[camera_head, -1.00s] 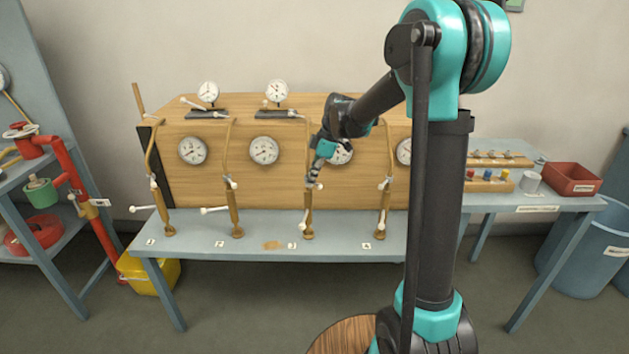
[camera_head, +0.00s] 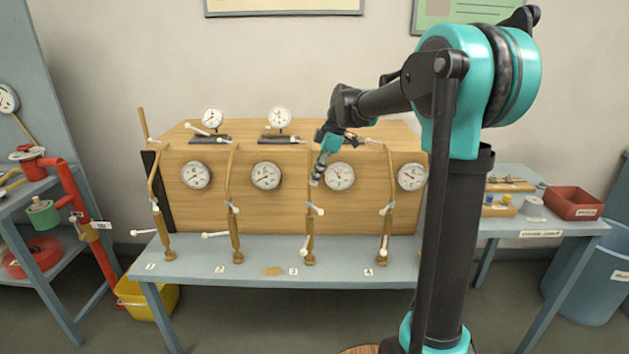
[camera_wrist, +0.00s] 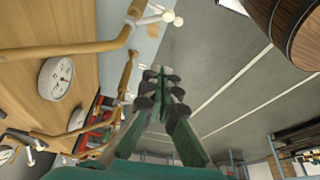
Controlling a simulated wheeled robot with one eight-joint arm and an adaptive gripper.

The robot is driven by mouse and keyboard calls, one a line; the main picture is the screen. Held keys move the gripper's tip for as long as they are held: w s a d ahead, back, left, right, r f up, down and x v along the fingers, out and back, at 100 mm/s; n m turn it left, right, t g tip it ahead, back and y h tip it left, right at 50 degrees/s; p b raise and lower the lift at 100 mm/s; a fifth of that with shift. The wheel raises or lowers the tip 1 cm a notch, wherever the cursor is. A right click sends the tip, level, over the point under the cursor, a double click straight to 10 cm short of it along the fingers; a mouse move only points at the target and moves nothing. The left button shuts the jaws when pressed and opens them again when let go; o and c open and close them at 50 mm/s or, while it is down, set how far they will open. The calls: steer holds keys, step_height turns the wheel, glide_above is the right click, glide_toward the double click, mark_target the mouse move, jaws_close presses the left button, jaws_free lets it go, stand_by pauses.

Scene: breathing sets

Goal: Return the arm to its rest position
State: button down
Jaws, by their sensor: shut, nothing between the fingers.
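My gripper (camera_head: 316,178) hangs in front of the wooden panel (camera_head: 215,210), pointing down beside the third gauge (camera_head: 340,176). In the wrist view my gripper (camera_wrist: 162,72) has its fingers together, with nothing between them. My arm is bent at a high elbow and reaches left from the column to the panel. In the head view the gripper tip overlaps the upper part of the third brass pipe (camera_head: 310,230); I cannot tell the exact gap. In the wrist view a pipe with a white-tipped lever (camera_wrist: 168,18) passes left of the fingers.
The bench (camera_head: 210,272) carries several brass pipes with white levers. Two gauges (camera_head: 279,117) stand on top of the panel. A side table with a red bin (camera_head: 573,203) is at right, a red-piped stand (camera_head: 70,185) at left. A wooden barrel (camera_wrist: 290,25) shows in the wrist view.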

steer(key=s+d+f+m+t+h, duration=0.2)
steer(key=s+d+f+m, duration=0.6)
steer(key=s, duration=0.5)
steer(key=s+d+f+m+t+h, duration=0.2)
steer(key=s+d+f+m, duration=0.6)
steer(key=s, duration=0.5)
step_height(320, 180, down, 3)
steer(key=m, duration=0.2)
steer(key=shift+d+f+m+t, duration=0.2)
steer(key=shift+d+m+t, duration=0.1)
steer(key=shift+d+m, duration=0.1)
